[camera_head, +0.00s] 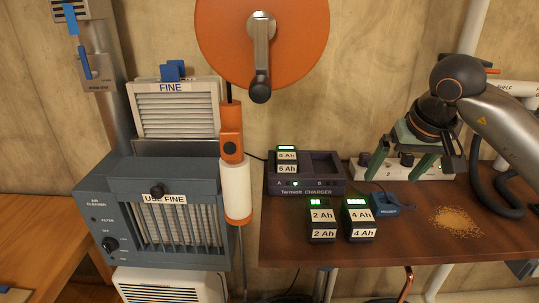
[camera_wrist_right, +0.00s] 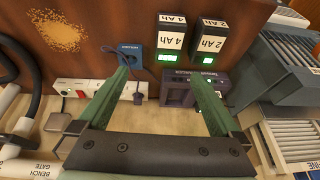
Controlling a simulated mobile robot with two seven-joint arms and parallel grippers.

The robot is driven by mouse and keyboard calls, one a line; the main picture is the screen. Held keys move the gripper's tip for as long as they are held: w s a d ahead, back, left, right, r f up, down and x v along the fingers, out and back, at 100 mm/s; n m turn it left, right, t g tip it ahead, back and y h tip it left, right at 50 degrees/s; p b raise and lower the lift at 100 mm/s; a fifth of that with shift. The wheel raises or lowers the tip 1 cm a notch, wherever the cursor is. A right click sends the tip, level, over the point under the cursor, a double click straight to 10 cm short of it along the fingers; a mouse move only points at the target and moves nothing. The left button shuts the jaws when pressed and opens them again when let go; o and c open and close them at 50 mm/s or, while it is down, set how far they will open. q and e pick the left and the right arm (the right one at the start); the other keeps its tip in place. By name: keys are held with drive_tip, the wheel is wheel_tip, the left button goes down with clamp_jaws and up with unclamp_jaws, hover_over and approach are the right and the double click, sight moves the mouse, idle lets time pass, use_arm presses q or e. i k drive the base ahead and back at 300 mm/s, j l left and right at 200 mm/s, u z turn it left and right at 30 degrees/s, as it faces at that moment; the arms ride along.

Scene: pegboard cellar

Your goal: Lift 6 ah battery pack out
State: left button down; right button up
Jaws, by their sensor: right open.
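The 6 Ah battery pack (camera_head: 287,161) is a dark block with white labels and a lit green indicator on top. It stands in the left bay, marked A, of the dark Termvolt charger (camera_head: 318,188). The right bay of the charger looks empty. The charger also shows in the right wrist view (camera_wrist_right: 178,93), partly behind a finger; I cannot make out the 6 Ah pack there. My right gripper (camera_head: 418,166) is open and empty, its green fingers to the right of the charger, apart from the pack. It also shows in the wrist view (camera_wrist_right: 160,78). My left gripper is not in view.
A 2 Ah pack (camera_head: 322,224) and a 4 Ah pack (camera_head: 360,223) stand in front of the charger. A blue object (camera_head: 388,205) and a sawdust-like pile (camera_head: 455,221) lie to the right. An air cleaner (camera_head: 160,222) and a hanging orange-white tool (camera_head: 234,170) stand left of the bench.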

sight(287, 163)
drive_tip(key=i+j, duration=0.35)
drive_tip(key=j, duration=0.15)
drive_tip(key=i+j, duration=0.35)
drive_tip(key=j, duration=0.15)
